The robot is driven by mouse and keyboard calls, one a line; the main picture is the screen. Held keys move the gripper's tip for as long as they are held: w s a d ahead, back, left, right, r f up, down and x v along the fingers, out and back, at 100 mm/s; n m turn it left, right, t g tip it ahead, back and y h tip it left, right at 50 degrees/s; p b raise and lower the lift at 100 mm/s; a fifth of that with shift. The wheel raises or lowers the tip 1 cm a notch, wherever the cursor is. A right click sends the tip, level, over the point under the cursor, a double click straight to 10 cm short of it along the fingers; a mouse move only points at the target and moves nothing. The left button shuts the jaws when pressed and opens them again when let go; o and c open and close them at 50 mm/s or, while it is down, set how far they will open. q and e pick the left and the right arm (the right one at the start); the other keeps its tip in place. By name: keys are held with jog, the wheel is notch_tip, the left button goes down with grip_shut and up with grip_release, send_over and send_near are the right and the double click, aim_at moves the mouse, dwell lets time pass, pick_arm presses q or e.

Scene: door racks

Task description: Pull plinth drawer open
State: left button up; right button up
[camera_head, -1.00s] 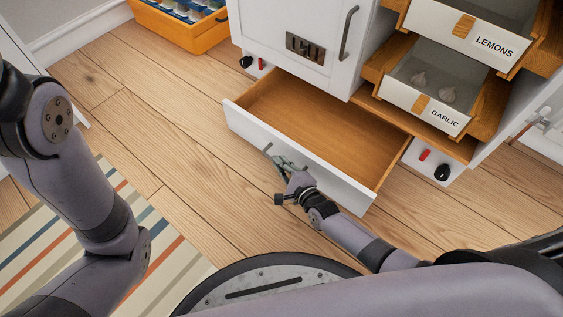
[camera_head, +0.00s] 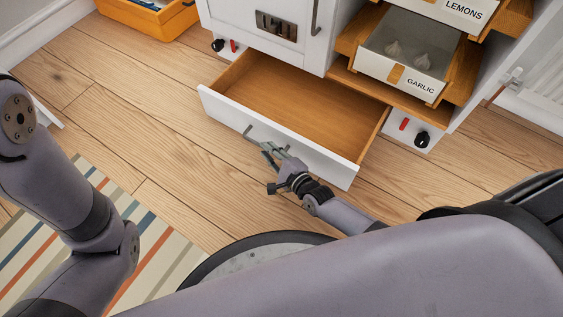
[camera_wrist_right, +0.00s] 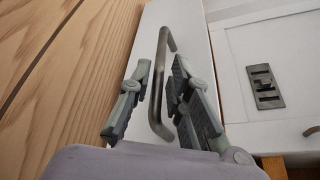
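The plinth drawer (camera_head: 275,133) at the base of the white cabinet stands well out and is empty, with a wooden inside and a white front. Its grey bar handle (camera_head: 249,131) is on the front, and the handle also shows in the right wrist view (camera_wrist_right: 158,85). My right gripper (camera_head: 270,151) is at the handle, just in front of the drawer face. In the right wrist view its two fingers (camera_wrist_right: 160,92) are spread apart, with the bar showing in the gap between them and clear of both. My left arm is at the left; its gripper is out of view.
Above are the cabinet door with a metal plate (camera_head: 277,27) and a pulled-out garlic drawer (camera_head: 404,78). A black knob (camera_head: 422,139) is right of the plinth drawer. An orange crate (camera_head: 150,18) stands at upper left, and a striped rug (camera_head: 150,225) lies at lower left. Wooden floor between is clear.

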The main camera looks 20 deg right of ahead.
jog(key=v, duration=0.8)
jog(key=shift+s, duration=0.25)
jog(key=shift+d, duration=0.1)
